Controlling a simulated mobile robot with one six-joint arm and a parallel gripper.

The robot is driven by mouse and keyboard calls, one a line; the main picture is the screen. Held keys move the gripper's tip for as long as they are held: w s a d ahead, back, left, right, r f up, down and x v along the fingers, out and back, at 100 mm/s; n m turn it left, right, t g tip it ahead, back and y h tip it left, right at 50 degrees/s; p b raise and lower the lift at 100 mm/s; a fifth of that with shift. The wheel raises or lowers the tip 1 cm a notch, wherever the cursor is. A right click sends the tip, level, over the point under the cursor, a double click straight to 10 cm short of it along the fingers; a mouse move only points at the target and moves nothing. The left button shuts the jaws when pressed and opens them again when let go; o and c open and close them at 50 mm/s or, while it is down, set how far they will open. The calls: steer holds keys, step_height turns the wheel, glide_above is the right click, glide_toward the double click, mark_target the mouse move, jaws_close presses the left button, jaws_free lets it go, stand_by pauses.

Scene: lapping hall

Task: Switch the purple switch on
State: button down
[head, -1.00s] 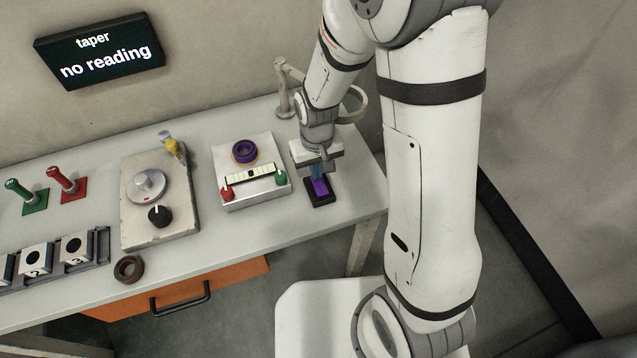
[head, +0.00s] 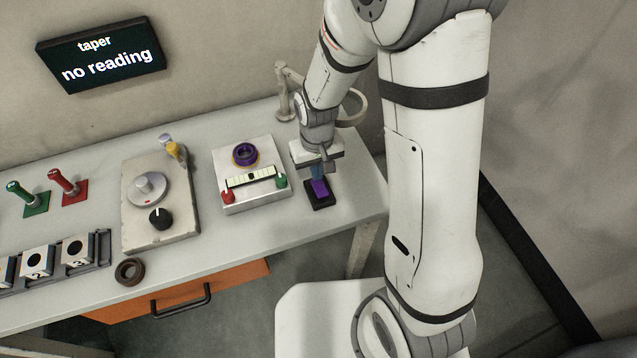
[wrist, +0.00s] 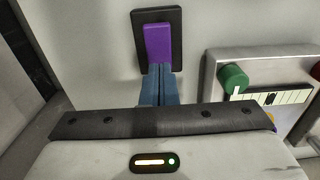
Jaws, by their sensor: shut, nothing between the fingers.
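The purple switch (head: 320,188) is a purple rocker on a black base plate, lying at the right end of the bench. It also shows at the top of the wrist view (wrist: 158,42). My gripper (head: 318,176) points down over the switch. In the wrist view its two blue fingers (wrist: 160,72) are together and empty. Their tips are at the near end of the purple rocker and cover that end; I cannot tell whether they touch it.
Left of the switch stands a metal box (head: 250,195) with a purple ring, a red knob and a green knob. Further left are a lapping plate unit (head: 160,215), a dark ring (head: 130,271) and two levers. The wall display (head: 100,52) reads "taper no reading".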

step_height(320, 180, up, 5)
steer(key=p, duration=0.3)
steer(key=shift+r, duration=0.1)
stand_by(0.5)
